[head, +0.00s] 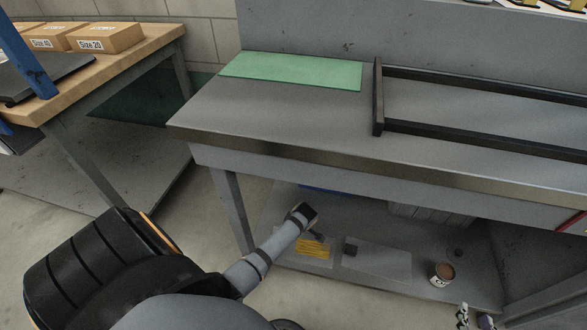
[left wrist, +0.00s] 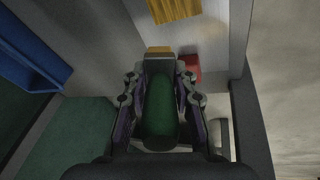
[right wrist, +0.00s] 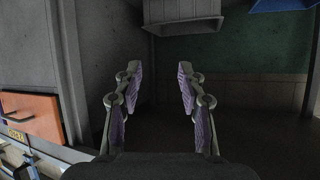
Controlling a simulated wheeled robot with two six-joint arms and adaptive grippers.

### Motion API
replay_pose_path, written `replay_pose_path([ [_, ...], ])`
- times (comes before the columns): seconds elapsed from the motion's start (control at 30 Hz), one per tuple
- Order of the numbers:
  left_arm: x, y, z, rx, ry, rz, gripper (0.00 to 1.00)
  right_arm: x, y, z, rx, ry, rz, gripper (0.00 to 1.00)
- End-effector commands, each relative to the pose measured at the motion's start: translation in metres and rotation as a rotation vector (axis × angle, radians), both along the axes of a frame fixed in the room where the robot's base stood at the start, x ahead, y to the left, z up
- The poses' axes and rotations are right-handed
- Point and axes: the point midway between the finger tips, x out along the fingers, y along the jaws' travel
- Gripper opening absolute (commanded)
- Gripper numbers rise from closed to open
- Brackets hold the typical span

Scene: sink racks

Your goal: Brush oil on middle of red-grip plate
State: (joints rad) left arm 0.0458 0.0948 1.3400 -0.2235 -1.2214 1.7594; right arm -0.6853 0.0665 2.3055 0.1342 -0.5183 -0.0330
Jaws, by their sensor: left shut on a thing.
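My left gripper (left wrist: 160,76) is shut on a green cylindrical handle (left wrist: 160,115), with a yellowish end beyond the fingertips. In the head view my left arm reaches over the lower shelf and mostly hides its gripper. A red block-shaped grip (left wrist: 190,68) lies just beyond and right of the held thing in the left wrist view; the plate under it is hard to make out. A can with a brown top (head: 442,274) stands at the shelf's right. My right gripper (head: 474,317) is open and empty.
The lower shelf (head: 420,240) lies beneath the metal bench (head: 270,115). A grey plate (head: 378,262) with a dark grip (head: 350,250) lies beside the yellow one. A grey crate (head: 430,214) is behind. The bench's front edge and leg (head: 230,205) bound the space.

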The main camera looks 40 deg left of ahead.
Motion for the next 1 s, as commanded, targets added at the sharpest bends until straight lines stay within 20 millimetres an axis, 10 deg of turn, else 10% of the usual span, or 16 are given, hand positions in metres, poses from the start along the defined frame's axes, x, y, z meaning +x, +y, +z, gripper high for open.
replay_pose_path([
  [1.0, 0.003, 0.003, 0.016, 0.000, -0.001, -0.009, 0.00, -0.067, 0.005, -0.070, 0.004, 0.400, 0.026, 0.40],
])
